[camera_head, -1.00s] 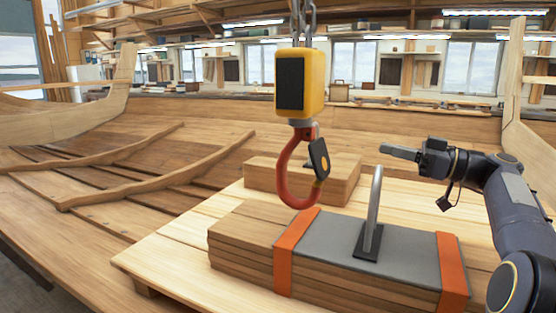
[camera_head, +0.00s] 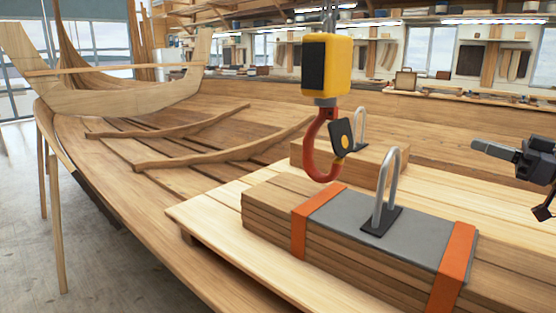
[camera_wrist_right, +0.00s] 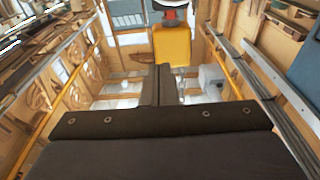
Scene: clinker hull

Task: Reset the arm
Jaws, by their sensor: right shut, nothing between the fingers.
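My right gripper (camera_head: 497,151) is at the right edge in the head view, with much of its arm out of frame. Its fingers are together and hold nothing. In the right wrist view the dark fingers (camera_wrist_right: 157,85) also lie together. To its left hangs a yellow hoist block (camera_head: 327,66) with a red hook (camera_head: 316,155) that has a black latch. The hook is apart from my gripper and from the metal handle (camera_head: 394,185) on the strapped plank stack (camera_head: 268,218). My left gripper is not in view.
The stack has a grey top plate (camera_head: 340,211) and orange straps (camera_head: 452,268), and lies on a pale wooden platform (camera_head: 215,224). A second wood block (camera_head: 305,157) with a handle stands behind. The clinker hull (camera_head: 130,165) fills the left; open floor (camera_head: 25,220) lies beyond it.

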